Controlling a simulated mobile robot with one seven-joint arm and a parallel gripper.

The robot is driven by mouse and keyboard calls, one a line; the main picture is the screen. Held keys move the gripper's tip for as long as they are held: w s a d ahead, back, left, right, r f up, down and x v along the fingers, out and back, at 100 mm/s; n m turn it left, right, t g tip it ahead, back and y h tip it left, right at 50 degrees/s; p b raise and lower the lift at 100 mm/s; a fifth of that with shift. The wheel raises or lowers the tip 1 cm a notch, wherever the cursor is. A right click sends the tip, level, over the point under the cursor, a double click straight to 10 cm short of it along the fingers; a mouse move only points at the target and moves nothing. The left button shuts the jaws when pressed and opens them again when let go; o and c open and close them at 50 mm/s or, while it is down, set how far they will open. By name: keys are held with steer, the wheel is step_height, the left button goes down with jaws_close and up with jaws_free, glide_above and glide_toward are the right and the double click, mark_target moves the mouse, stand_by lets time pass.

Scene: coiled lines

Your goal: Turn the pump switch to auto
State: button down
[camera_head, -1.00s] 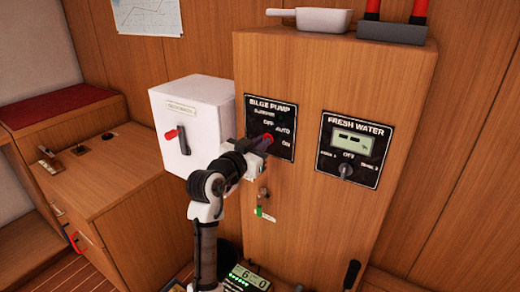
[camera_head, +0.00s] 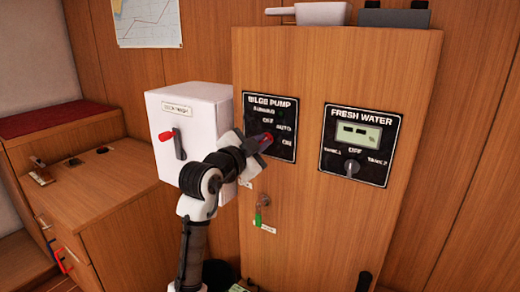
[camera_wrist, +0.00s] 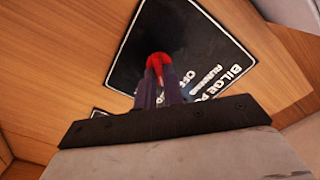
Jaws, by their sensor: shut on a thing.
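My gripper (camera_head: 264,142) is at the lower left of this panel, shut on the pump switch. In the wrist view my gripper (camera_wrist: 159,75) points at the panel (camera_wrist: 200,40), with a red part (camera_wrist: 158,62) at the fingertips. The fingers hide most of the switch, so I cannot tell which label it points to.
A white box (camera_head: 195,105) with a red-handled lever stands close left of my arm. The fresh water panel (camera_head: 360,145) with its knob is to the right. A key with a green tag (camera_head: 259,216) hangs below the pump panel.

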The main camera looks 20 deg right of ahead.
stand_by(0.5)
steer(key=c, duration=1.5)
jaws_free()
steer(key=shift+s+a, duration=0.1)
steer(key=b+v, duration=0.2)
steer(key=v, duration=1.1)
steer(key=shift+s+a, duration=0.2)
